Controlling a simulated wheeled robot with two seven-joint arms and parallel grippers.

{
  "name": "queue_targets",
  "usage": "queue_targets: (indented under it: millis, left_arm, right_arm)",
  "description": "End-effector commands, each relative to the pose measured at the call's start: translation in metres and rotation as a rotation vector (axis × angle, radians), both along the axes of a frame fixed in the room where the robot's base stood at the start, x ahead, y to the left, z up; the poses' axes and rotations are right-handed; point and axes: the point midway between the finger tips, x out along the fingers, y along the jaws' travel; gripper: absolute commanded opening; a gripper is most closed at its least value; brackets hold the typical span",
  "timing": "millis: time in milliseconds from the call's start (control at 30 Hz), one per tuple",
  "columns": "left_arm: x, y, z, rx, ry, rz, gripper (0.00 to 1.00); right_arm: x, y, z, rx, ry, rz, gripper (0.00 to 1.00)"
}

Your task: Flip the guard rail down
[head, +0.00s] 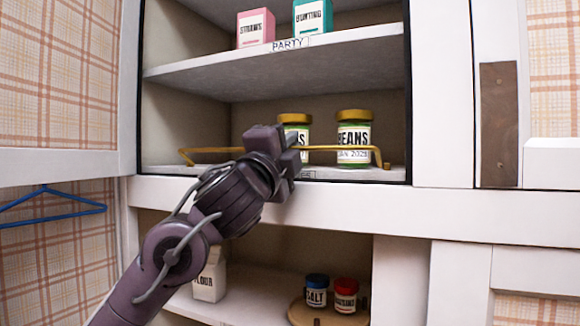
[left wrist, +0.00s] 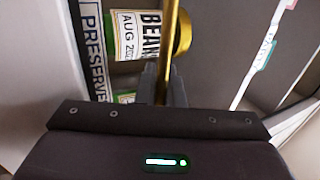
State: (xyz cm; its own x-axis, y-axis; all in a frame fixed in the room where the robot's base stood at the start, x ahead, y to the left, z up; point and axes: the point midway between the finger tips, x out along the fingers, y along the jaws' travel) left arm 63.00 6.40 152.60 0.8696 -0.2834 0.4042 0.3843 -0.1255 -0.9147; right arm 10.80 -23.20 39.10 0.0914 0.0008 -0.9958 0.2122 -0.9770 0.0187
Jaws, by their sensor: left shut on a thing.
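The guard rail (head: 340,148) is a thin brass bar across the front of the middle shelf, raised in front of the jars, with bent ends at left and right. My left gripper (head: 290,147) is at the rail's middle, shut on it. In the left wrist view the rail (left wrist: 171,45) runs upright between the two fingers of the gripper (left wrist: 163,85). A green jar with a gold lid labelled BEANS (head: 354,138) stands behind the rail. A second jar (head: 296,129) is partly hidden by my gripper. My right gripper is not in view.
The upper shelf (head: 330,45), labelled PARTY, holds a pink box (head: 256,28) and a teal box (head: 312,17). Below are a FLOUR carton (head: 209,277) and two small jars on a round wooden tray (head: 297,313). An open door (head: 60,168) stands at left.

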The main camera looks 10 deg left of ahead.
Motion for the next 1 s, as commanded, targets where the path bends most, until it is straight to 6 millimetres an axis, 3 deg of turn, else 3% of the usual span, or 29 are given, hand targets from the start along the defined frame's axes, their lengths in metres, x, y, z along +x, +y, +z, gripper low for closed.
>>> queue_targets:
  millis: [367, 400, 567, 833, 1000]
  left_arm:
    - [0.0, 0.0, 0.0, -0.003, -0.01, 0.001, 0.0]
    - [0.0, 0.0, 0.0, -0.003, -0.01, 0.001, 0.1]
    - [0.0, 0.0, 0.0, -0.003, -0.009, 0.001, 0.29]
    - [-0.001, 0.001, -0.001, -0.003, -0.009, 0.001, 0.29]
    - [-0.017, 0.006, -0.012, -0.004, -0.009, 0.0, 0.29]
  right_arm:
    - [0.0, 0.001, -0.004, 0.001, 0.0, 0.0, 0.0]
    - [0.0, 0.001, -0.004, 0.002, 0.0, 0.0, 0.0]
    - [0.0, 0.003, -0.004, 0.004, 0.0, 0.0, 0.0]
    - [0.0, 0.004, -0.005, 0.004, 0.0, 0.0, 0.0]
    - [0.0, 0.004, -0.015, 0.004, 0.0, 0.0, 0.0]
